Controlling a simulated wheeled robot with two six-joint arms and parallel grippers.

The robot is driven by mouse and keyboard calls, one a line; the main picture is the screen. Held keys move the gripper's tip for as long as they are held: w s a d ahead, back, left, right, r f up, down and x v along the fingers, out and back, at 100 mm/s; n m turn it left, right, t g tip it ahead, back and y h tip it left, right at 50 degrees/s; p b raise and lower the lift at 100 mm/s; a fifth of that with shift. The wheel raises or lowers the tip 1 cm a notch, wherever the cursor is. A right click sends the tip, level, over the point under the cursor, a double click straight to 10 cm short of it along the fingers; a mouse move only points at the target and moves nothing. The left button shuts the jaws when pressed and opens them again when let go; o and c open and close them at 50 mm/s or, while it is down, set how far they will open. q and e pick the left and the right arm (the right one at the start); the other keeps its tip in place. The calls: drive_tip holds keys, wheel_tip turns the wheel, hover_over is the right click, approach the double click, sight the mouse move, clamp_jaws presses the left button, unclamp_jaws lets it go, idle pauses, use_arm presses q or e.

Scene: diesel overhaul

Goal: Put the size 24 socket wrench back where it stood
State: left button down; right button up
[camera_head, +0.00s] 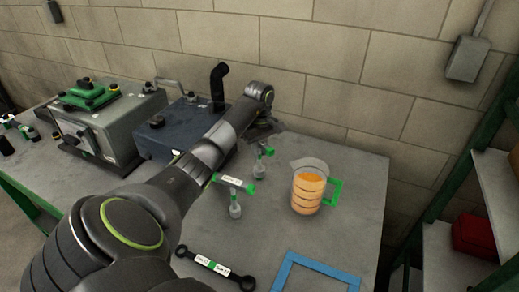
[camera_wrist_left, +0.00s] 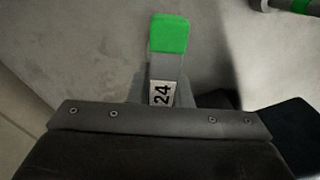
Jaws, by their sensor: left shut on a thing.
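The size 24 socket wrench (camera_wrist_left: 161,92) shows in the left wrist view with a green end and a white label reading 24. My left gripper (camera_wrist_left: 160,112) is shut on its grey handle. In the head view my left gripper (camera_head: 262,134) is at the back of the table, partly hidden by its own arm. A wrench with a green end (camera_head: 268,151) stands just below it and appears to be the held one; its label cannot be read there. Whether its foot touches the table is unclear. Another green-ended socket wrench (camera_head: 235,210) stands nearer the front. My right gripper is out of view.
A glass jug (camera_head: 307,190) of orange liquid with a green handle stands to the right. A dark double-ended spanner (camera_head: 215,267) and a blue frame (camera_head: 318,269) lie in front. Box-shaped machines (camera_head: 110,132) stand at the left. The back right of the table (camera_head: 355,165) is clear.

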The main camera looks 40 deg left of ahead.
use_arm(q)
drive_tip(key=shift+f+b, duration=0.7)
drive_tip(key=shift+f, duration=0.2)
drive_tip(key=c, duration=1.3)
unclamp_jaws()
drive_tip(key=shift+r, duration=0.1)
drive_tip(key=o, duration=0.6)
drive_tip(key=shift+r+p, duration=1.35)
drive_tip(key=shift+r, duration=1.4)
drive_tip(key=shift+r+p, duration=1.1)
drive_tip(key=shift+r, duration=0.7)
